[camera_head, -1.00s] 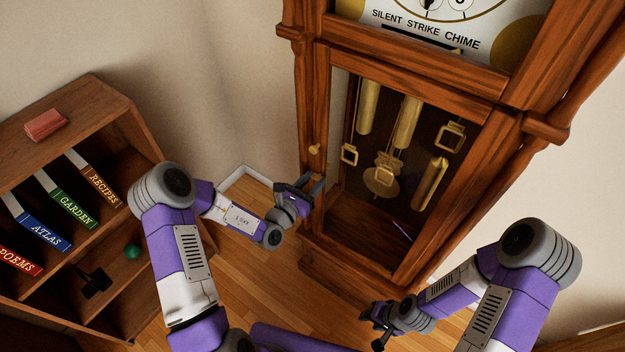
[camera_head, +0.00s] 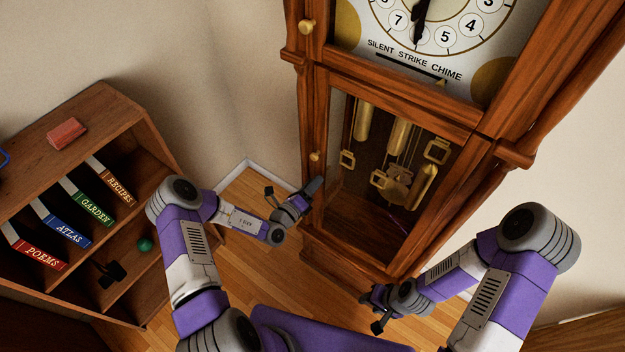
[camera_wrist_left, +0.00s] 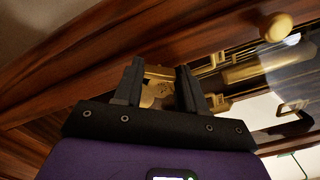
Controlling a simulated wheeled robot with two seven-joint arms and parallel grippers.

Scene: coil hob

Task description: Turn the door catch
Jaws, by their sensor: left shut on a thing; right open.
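The tall wooden clock (camera_head: 312,120) stands at the centre right, its glazed lower door (camera_head: 400,98) closed. My left gripper (camera_head: 314,188) is at the left stile of this door, below a small brass knob (camera_head: 314,156). In the left wrist view its two dark fingers (camera_wrist_left: 158,84) stand on either side of a small brass piece, the door catch (camera_wrist_left: 158,73), and are shut on it. The catch is hidden by the gripper in the head view. My right gripper (camera_head: 372,312) is open and empty, low in front of the clock.
A wooden bookcase (camera_head: 105,105) with several books, a green ball (camera_head: 145,245) and a red block (camera_head: 67,133) stands at the left. Brass weights and a pendulum (camera_head: 396,190) hang behind the door glass. Wooden floor (camera_head: 255,200) shows between bookcase and clock.

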